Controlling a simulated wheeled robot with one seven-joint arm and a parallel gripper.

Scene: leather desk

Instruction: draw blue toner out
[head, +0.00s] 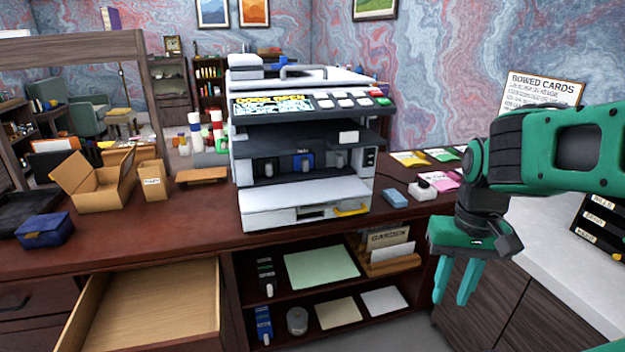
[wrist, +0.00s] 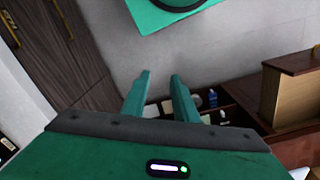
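The printer (head: 300,150) stands on the desk with its front bay open; its display seems to read "door open". Inside the bay is a row of toner cartridges. The blue toner (head: 303,163) sits in the middle, with a dark one (head: 265,168) to its left and another dark one (head: 336,160) to its right. My gripper (head: 456,285) hangs at the right, beyond the desk's right end and well apart from the printer. It points down with its fingers apart and nothing between them. The wrist view also shows the open fingers (wrist: 160,95), with no toner between them.
An open drawer (head: 150,310) juts out at the lower left. The shelf below the desk holds a blue cartridge (head: 263,324), a dark cartridge (head: 266,276) and paper. A cardboard box (head: 95,185) and a blue box (head: 44,230) stand left. A blue block (head: 394,198) lies right of the printer.

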